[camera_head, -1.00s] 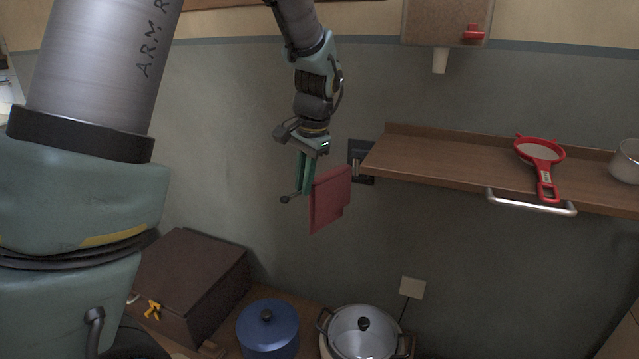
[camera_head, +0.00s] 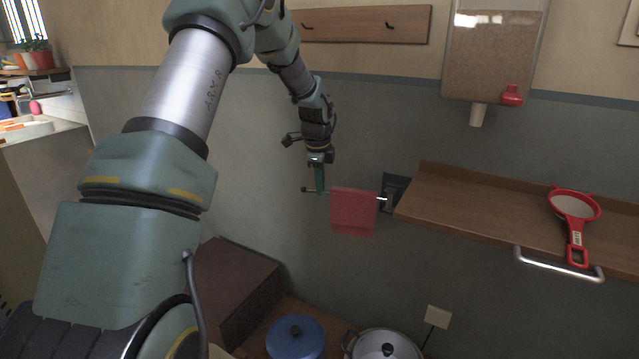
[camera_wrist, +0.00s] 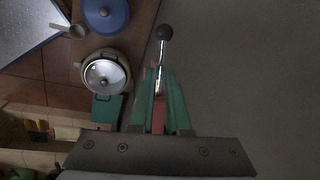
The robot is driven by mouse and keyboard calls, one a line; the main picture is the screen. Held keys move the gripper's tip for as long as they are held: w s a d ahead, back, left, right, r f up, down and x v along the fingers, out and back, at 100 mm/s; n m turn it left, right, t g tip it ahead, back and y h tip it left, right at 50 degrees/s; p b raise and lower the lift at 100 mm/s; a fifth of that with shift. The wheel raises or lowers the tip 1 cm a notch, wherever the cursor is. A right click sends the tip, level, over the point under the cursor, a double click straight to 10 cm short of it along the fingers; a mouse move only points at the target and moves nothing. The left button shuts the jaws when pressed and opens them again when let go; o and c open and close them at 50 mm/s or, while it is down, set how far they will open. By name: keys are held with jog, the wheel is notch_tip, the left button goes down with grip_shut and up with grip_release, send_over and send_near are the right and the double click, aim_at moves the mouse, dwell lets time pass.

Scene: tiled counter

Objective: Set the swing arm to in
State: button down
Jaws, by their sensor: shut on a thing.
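The swing arm is a thin metal rod (camera_head: 326,192) with a dark ball at its free left end. Its right end meets a dark wall bracket (camera_head: 395,190) beside the shelf. A red towel (camera_head: 353,212) hangs over the rod. My gripper (camera_head: 319,188) is shut on the rod between the ball and the towel, its green fingers pointing down. In the wrist view, the rod (camera_wrist: 162,62) and ball stick out beyond my gripper's fingers (camera_wrist: 157,80), and a little of the red towel shows between them.
A wooden shelf (camera_head: 480,212) to the right holds a red strainer (camera_head: 574,215) and has a metal rail in front. A brown box (camera_head: 235,290), a blue pot (camera_head: 296,338) and a steel pot (camera_head: 383,345) stand below. The wall left of the rod is bare.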

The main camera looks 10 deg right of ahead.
jog(key=shift+w+d+m+h+p, duration=0.15)
jog(key=shift+w+d+m+p, duration=0.45)
jog(key=shift+w+d+m, duration=0.35)
jog(key=shift+w+d+m+h+p, duration=0.15)
jog(key=shift+w+d+m+p, duration=0.45)
jog(key=shift+w, duration=0.55)
jog(key=shift+r, duration=0.1)
jog(key=c, duration=0.9)
grip_release()
jog(key=b+v, duration=0.2)
jog(key=v, duration=0.8)
jog(key=shift+w+r, duration=0.1)
jog(key=shift+r, duration=0.2)
